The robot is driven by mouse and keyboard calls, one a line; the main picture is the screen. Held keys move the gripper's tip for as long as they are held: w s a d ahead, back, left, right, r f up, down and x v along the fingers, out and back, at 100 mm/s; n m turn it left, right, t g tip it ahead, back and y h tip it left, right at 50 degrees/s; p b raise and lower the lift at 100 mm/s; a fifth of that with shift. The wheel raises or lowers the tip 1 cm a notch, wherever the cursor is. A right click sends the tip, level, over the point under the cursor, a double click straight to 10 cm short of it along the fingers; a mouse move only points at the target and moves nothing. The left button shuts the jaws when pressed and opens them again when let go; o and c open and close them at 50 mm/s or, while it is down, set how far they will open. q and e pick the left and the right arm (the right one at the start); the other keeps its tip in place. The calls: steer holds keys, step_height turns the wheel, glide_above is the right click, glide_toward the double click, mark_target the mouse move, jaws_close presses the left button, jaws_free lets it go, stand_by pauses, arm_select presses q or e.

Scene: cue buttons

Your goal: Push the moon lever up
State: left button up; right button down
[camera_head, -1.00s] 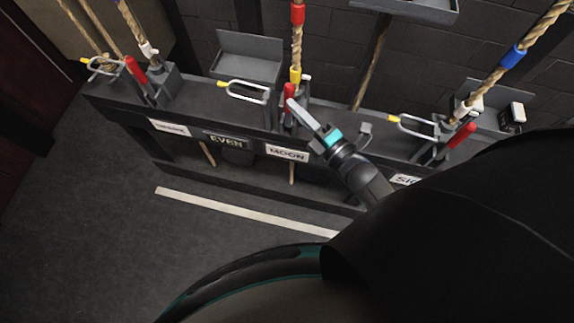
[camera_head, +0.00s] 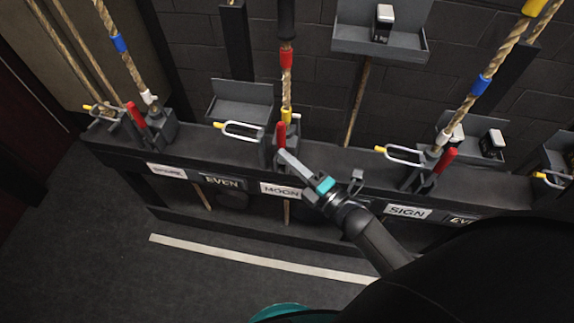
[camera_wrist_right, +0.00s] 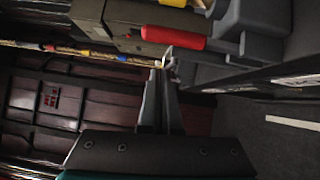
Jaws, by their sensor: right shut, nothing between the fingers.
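The moon lever (camera_head: 281,135) is a red handle above the white MOON label (camera_head: 281,190), beside a rope with red and yellow bands. It looks upright in the head view. My right gripper (camera_head: 284,157) is shut and empty, with its tips close to the lower end of this handle. In the right wrist view, the red handle (camera_wrist_right: 172,38) lies across the picture just beyond the closed fingertips (camera_wrist_right: 168,62). I cannot tell whether they touch it. My left gripper is not in view.
More red levers stand at the left (camera_head: 136,114) and right (camera_head: 445,160), with ropes. Yellow-tipped metal loops (camera_head: 240,131) stick out from the dark bench beside the levers. A SIGN label (camera_head: 407,212) is to the right. A grey shelf (camera_head: 380,42) hangs above.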

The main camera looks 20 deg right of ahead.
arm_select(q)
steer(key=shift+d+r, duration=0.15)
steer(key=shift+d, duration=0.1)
arm_select(e)
steer(key=v, duration=1)
steer(key=shift+r, duration=0.2)
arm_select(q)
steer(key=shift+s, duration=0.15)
